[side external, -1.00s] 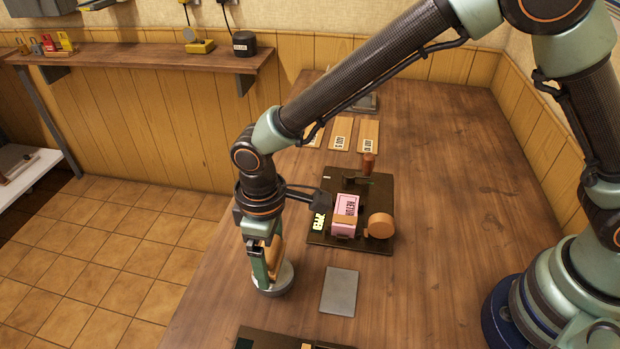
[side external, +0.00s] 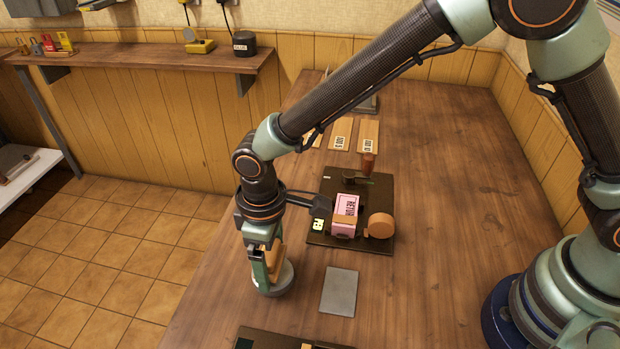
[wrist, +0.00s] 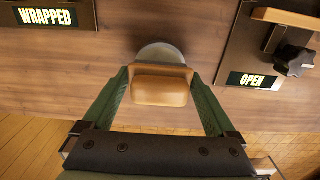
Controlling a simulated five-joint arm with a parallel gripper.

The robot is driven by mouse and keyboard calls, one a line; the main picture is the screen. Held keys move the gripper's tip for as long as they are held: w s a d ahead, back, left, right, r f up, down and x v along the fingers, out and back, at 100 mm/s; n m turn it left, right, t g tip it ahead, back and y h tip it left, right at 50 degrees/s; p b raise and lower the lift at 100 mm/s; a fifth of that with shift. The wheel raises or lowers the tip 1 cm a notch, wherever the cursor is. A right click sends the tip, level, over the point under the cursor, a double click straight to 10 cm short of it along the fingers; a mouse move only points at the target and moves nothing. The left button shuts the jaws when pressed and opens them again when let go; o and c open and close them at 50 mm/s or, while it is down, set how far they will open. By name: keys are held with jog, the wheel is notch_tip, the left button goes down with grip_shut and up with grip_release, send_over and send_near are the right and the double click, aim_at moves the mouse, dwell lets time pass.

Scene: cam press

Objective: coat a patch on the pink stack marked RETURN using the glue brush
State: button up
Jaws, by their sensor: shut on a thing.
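The glue brush (wrist: 160,88) shows as a rounded wooden block between my fingers in the wrist view. My gripper (side external: 267,266) is shut on it, upright over a round grey dish (side external: 282,281) near the table's left edge. The dish (wrist: 160,53) also shows just beyond the brush in the wrist view. The bristles are hidden, so I cannot tell whether they touch the dish. The pink stack (side external: 345,210) marked RETURN sits in the press on a dark base plate (side external: 376,188), right of and beyond my gripper, apart from it.
A round wooden disc (side external: 381,226) stands beside the stack. A grey slab (side external: 339,291) lies in front. A tray marked WRAPPED (wrist: 47,17) is opposite. Labelled wooden boards (side external: 341,134) lie behind. The table's right side is clear.

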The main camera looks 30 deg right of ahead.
jog(key=shift+f, duration=0.6)
dwell(1.2)
jog(key=shift+r, duration=3.55)
